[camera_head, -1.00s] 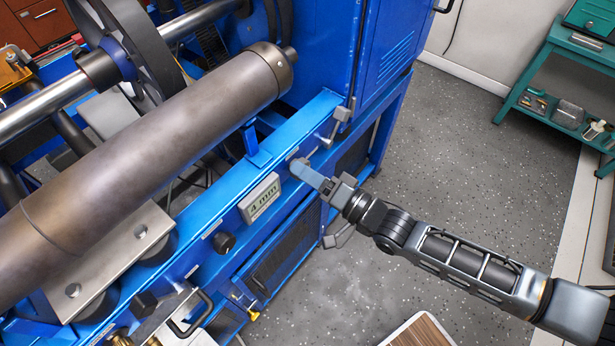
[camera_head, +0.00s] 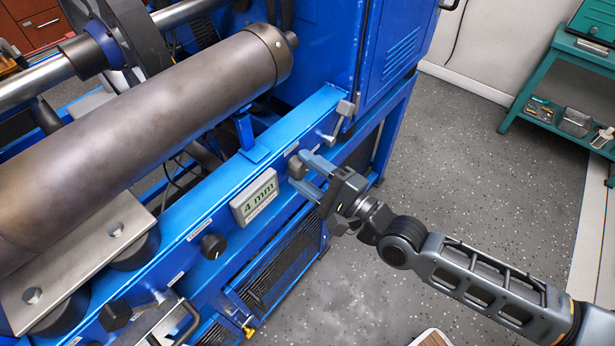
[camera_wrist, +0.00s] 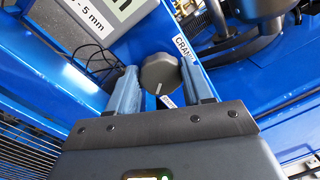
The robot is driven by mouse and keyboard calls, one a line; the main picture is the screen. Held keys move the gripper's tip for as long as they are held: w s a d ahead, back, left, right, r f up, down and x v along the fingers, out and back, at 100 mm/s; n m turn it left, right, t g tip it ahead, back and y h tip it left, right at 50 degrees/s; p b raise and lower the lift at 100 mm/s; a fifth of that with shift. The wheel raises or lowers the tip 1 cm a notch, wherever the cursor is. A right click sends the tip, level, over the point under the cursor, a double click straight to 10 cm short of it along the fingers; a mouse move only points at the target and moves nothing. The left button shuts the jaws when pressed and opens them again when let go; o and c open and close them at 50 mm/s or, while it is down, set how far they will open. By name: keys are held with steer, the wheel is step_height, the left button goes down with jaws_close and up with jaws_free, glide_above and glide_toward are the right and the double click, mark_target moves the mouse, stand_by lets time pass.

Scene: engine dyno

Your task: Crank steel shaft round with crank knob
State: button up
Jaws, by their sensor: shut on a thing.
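The crank knob (camera_head: 297,168) is a dark round knob on the front of the blue frame, right of the display. In the wrist view the crank knob (camera_wrist: 160,73) sits between my two blue fingers, beside a label reading "CRANK". My gripper (camera_head: 309,176) is shut on it, with a finger on either side. A bright steel shaft (camera_head: 30,84) runs through a dark wheel at the upper left. The link between knob and shaft is hidden.
A large brownish cylinder (camera_head: 150,140) lies across the blue frame. A display (camera_head: 254,198) reading "4 mm" and a black knob (camera_head: 213,246) are left of my gripper. A small lever (camera_head: 342,115) stands just above it.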

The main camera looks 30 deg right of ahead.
steer(key=shift+f+m+b, duration=0.1)
steer(key=shift+m+b, duration=0.35)
steer(key=shift+m, duration=0.45)
steer(key=o, duration=1)
steer(key=shift+o, duration=0.2)
steer(key=b+v, duration=0.1)
steer(key=v, duration=0.6)
steer(key=shift+s, duration=0.4)
steer(key=shift+d, duration=0.15)
